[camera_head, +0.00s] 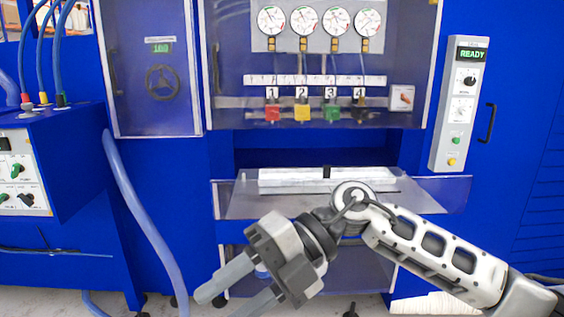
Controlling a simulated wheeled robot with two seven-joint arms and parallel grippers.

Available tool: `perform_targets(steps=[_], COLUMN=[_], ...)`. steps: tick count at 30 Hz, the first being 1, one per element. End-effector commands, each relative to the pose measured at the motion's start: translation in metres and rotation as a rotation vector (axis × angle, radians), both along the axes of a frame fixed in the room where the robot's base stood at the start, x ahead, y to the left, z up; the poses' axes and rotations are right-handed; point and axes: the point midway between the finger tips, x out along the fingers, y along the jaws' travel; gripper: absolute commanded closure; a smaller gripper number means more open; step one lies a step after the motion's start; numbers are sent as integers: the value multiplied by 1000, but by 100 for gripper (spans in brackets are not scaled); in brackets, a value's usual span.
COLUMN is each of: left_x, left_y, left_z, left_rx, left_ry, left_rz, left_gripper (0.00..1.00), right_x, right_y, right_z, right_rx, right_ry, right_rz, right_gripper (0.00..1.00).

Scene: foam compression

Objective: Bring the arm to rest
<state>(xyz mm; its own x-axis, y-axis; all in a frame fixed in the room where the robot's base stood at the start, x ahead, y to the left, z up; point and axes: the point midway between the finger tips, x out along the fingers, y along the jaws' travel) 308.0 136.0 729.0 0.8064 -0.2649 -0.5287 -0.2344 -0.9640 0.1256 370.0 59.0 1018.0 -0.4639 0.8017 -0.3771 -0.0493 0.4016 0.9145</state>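My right arm (435,249) comes in from the lower right and bends at a joint in front of the machine's tray. Its gripper (232,296) hangs at the bottom centre, pointing down and to the left. The two fingers are spread apart, with nothing between them, in front of the lower part of the blue machine (225,165). The lower finger is partly cut off by the frame's bottom edge. My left arm and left gripper do not show.
A metal tray (245,203) with a pale bar (285,180) juts out behind my arm. A control panel reading READY (459,104) is at the right. A blue hose (145,215) and a control box (20,180) are at the left. Gauges (305,22) sit above.

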Motion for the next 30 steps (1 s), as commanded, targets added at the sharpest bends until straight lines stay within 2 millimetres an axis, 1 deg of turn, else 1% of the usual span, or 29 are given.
perform_targets(steps=[1,2,3,5,6,8,9,11,12,14,16,17,18,19,20,21,22,23,24,26,27,30], left_x=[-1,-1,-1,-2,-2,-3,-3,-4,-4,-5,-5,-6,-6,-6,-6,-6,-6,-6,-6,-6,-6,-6], left_y=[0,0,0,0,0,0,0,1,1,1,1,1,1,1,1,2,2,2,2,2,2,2], left_z=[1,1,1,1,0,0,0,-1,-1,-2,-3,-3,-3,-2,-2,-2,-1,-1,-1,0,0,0], left_rx=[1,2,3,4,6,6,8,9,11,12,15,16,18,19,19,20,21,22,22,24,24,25], left_ry=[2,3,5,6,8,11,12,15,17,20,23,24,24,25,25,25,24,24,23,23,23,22], left_rz=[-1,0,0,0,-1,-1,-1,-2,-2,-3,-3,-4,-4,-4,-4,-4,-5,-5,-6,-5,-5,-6], left_gripper=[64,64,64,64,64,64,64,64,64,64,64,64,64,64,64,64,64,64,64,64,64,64], right_x=[-11,-14,-16,-13,-8,4,13,29,39,52,63,64,64,62,57,49,41,32,18,-3,-16,-45], right_y=[13,19,23,26,24,18,10,-4,-16,-35,-61,-73,-88,-100,-111,-126,-135,-145,-155,-169,-176,-189], right_z=[5,11,18,28,33,36,35,26,16,-5,-39,-57,-81,-101,-121,-147,-165,-183,-204,-231,-245,-271], right_rx=[141,225,331,478,567,687,756,840,886,932,955,955,943,927,904,866,834,797,747,668,620,516], right_ry=[95,147,219,325,399,510,585,699,774,889,1017,1072,1146,1201,1252,1317,1362,1405,1455,1524,1562,1631], right_rz=[-27,-54,-99,-184,-253,-368,-458,-602,-704,-869,-1070,-1158,-1277,-1366,-1452,-1562,-1636,-1707,-1792,-1899,-1957,-2062], right_gripper=[57,57,57,57,57,57,57,57,57,57,57,57,57,57,57,57,57,57,57,57,57,57])
